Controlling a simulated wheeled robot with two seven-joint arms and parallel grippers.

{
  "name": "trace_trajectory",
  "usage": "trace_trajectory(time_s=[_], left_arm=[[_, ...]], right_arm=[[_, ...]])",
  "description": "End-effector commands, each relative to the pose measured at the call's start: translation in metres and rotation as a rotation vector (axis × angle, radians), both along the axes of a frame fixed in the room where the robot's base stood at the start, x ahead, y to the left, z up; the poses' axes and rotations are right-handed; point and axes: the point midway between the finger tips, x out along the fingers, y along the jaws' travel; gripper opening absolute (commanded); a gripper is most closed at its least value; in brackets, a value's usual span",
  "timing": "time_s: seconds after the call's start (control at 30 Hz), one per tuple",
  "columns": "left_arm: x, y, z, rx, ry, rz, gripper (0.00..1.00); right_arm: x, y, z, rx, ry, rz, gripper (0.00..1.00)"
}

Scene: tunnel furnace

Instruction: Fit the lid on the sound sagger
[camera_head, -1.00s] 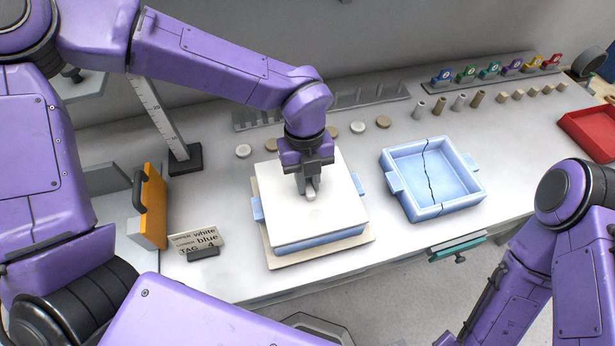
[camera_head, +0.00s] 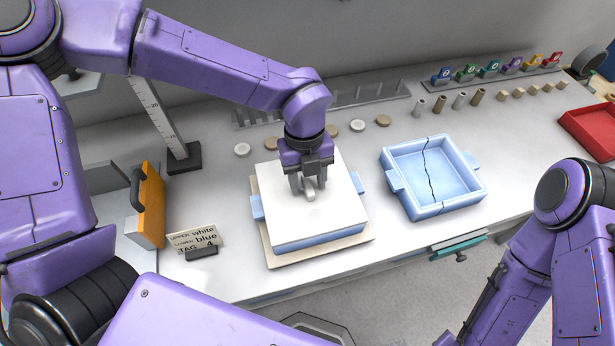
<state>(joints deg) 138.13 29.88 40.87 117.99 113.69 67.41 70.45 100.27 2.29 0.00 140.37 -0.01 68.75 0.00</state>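A white lid (camera_head: 318,215) with a small knob (camera_head: 310,190) lies flat on the light blue sagger (camera_head: 320,239), covering its top. Blue side handles of this sagger show at its left and right. It sits on a beige slab (camera_head: 281,258). My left gripper (camera_head: 310,188) is open, its fingers apart on either side of the knob. A second light blue sagger (camera_head: 420,180), open and empty, stands to the right with a dark crack across its floor and walls. My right arm shows at the right edge, but its gripper is out of view.
A sign (camera_head: 195,241) reading white, blue and tag 4 stands left of the slab. An orange panel with a handle (camera_head: 153,205) and an upright ruler (camera_head: 160,115) are further left. Discs, small cylinders, colored tags and a red tray (camera_head: 590,133) line the back and right.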

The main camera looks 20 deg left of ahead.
Motion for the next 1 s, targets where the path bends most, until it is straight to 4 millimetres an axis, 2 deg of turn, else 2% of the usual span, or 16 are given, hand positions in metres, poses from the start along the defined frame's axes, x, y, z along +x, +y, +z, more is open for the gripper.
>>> trace_trajectory(time_s=[0.17, 0.4, 0.6, 1.0], left_arm=[[0.003, 0.001, 0.013, -0.001, -0.005, 0.003, 0.48], [0.010, 0.006, 0.069, -0.002, -0.006, 0.002, 0.48], [0.013, 0.008, 0.099, -0.001, -0.002, 0.000, 0.48], [0.013, 0.009, 0.105, -0.001, -0.001, 0.000, 0.48]], right_arm=[[0.000, 0.000, -0.003, 0.000, 0.000, 0.000, 0.51], [0.000, 0.000, -0.013, 0.000, 0.000, 0.000, 0.51], [0.000, 0.000, -0.016, 0.000, 0.000, 0.000, 0.51], [0.000, 0.000, -0.016, 0.000, 0.000, 0.000, 0.51]])
